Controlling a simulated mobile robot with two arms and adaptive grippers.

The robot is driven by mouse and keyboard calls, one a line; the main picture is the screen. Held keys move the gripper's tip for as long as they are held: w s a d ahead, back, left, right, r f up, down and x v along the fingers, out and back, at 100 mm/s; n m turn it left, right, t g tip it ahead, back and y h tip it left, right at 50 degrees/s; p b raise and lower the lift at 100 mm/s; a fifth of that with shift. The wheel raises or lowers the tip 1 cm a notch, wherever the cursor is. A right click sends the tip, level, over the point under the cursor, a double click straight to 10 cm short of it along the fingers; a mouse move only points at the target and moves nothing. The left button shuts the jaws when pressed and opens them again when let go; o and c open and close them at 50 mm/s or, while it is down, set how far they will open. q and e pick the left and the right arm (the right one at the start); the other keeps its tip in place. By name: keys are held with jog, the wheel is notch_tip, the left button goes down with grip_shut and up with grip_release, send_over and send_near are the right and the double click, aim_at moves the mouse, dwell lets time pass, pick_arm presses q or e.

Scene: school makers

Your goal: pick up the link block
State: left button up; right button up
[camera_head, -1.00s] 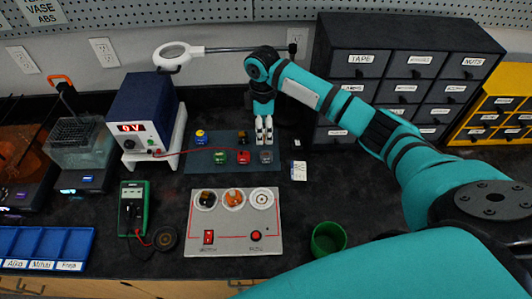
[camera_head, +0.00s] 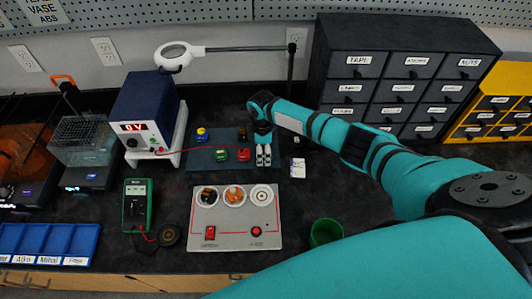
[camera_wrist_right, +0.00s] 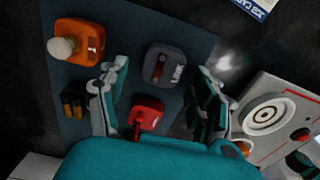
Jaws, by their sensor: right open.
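The link block (camera_wrist_right: 165,68) is a dark grey block with a "LINK" label on the mat. In the right wrist view it shows between the two fingers of my right gripper (camera_wrist_right: 162,80), with a gap on both sides. A red block (camera_wrist_right: 146,115) lies close beside the link block, near the gripper's palm. My left gripper is not in view.
A grey panel with round sockets (camera_head: 235,230) lies in front. A small white card (camera_head: 298,168) is right of the mat. A green cup (camera_head: 325,232) stands front right.

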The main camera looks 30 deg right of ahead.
jog(key=c, duration=1.1)
jog(key=shift+r, duration=0.2)
